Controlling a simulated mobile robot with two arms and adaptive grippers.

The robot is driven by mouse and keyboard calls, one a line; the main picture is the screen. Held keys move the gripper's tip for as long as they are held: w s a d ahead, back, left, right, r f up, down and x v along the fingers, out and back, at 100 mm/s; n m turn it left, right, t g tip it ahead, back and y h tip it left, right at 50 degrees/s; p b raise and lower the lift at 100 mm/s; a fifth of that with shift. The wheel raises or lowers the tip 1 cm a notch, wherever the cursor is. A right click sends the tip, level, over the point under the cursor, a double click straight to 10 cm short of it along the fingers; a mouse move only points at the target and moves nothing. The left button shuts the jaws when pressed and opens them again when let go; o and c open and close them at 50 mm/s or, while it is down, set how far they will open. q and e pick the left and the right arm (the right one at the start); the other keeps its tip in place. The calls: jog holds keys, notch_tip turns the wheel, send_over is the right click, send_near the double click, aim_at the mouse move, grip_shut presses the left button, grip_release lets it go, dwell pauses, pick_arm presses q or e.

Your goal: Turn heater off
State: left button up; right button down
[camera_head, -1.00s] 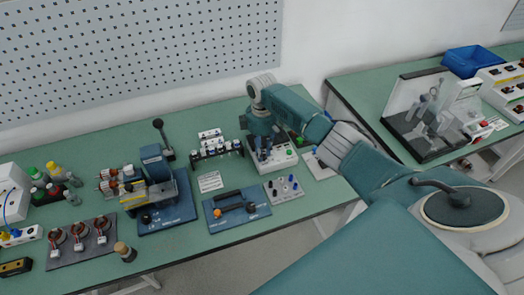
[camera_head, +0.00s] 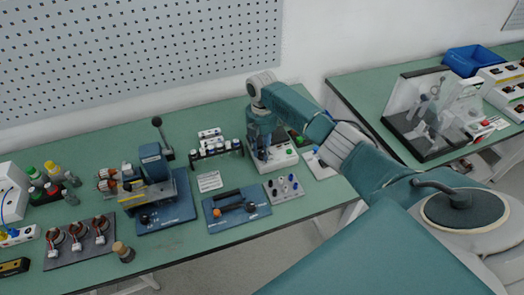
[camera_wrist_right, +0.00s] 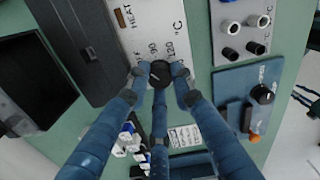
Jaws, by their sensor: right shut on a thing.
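The heater is a pale box (camera_head: 283,160) on the green bench, partly hidden behind my right gripper in the head view. The right wrist view shows its white panel (camera_wrist_right: 155,22) with "HEAT", "90", "120" and "°C" printed on it. A round black knob (camera_wrist_right: 160,72) with a light pointer line sits on this panel. My right gripper (camera_wrist_right: 158,78) points down at the panel, its fingers closed around the knob; it also shows in the head view (camera_head: 262,152). Part of the printed scale is hidden by the fingers. My left gripper is not in view.
A grey plate with posts (camera_head: 284,187) and a blue panel with a black handle (camera_head: 238,212) lie in front of the heater. A rack of small bottles (camera_head: 216,149) stands to its left. A dark block (camera_wrist_right: 75,45) adjoins the panel in the wrist view.

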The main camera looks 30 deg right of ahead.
aim_at(262, 152)
jog(key=shift+w+r+n, duration=0.2)
jog(key=shift+n, duration=0.6)
jog(key=shift+d, duration=0.1)
jog(key=c, duration=1.5)
grip_release()
jog(key=shift+s, duration=0.1)
jog(key=shift+r, duration=3.95)
